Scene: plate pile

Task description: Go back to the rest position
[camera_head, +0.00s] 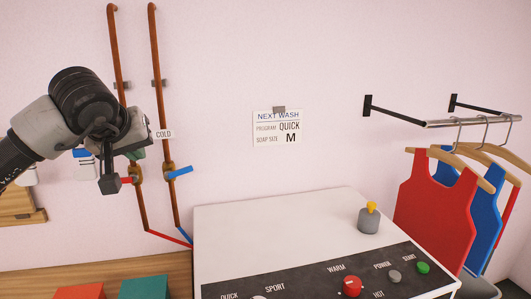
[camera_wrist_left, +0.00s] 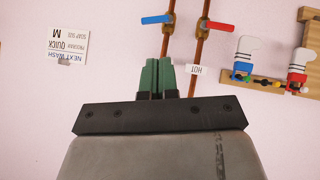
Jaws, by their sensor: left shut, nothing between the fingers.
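My left gripper (camera_head: 138,154) is raised at the left in the head view, in front of the wall and the copper pipes. Its green fingertips are partly hidden behind my wrist. In the left wrist view, the two green fingers (camera_wrist_left: 157,72) are together, with nothing between them. My right gripper is in neither view.
Two copper pipes (camera_head: 158,90) carry a red valve handle (camera_wrist_left: 220,26) and a blue valve handle (camera_head: 180,172). A white washing machine (camera_head: 270,225) stands centre right. A rail (camera_head: 465,121) holds red and blue tops (camera_head: 435,205). A wash note (camera_head: 277,128) is on the wall.

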